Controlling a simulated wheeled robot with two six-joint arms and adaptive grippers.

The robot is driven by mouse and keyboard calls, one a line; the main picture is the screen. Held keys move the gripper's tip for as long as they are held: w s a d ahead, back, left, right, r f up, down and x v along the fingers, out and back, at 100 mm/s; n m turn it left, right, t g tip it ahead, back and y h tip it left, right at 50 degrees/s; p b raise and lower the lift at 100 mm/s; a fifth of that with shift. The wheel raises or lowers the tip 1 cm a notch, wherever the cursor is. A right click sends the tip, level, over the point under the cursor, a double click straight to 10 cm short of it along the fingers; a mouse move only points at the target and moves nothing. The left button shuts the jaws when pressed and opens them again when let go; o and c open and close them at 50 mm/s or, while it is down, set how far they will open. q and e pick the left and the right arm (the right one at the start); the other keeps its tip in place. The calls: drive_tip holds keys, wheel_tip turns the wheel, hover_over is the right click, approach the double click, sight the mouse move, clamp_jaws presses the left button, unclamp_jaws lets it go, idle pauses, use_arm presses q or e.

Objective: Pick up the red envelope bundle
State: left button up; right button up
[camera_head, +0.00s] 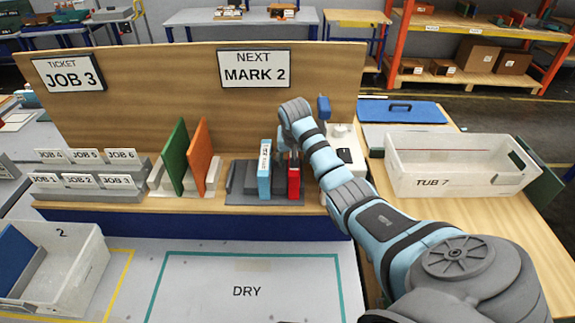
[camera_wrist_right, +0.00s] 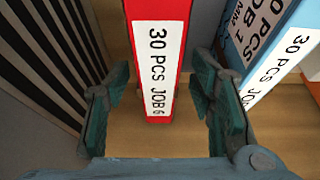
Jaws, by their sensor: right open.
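The red envelope bundle (camera_head: 294,183) stands upright in a grey rack right of a blue bundle (camera_head: 265,170). In the right wrist view the red bundle (camera_wrist_right: 158,60) has a white label reading "30 PCS JOB 6". My right gripper (camera_head: 291,150) is at the top of the red bundle in the head view, partly hidden by its own arm. In the wrist view the right gripper (camera_wrist_right: 162,95) is open, with one finger on each side of the red bundle and visible gaps. My left gripper is not in view.
The blue bundle (camera_wrist_right: 275,65) stands close beside one finger. Green (camera_head: 174,157) and orange (camera_head: 200,157) boards stand left of the rack. A white tub marked TUB 7 (camera_head: 430,182) is at the right. The area marked DRY (camera_head: 245,291) is clear.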

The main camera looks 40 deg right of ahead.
drive_tip(key=shift+d, duration=0.1)
drive_tip(key=shift+f, duration=0.25)
idle(0.4)
drive_tip(key=shift+c, duration=0.6)
clamp_jaws()
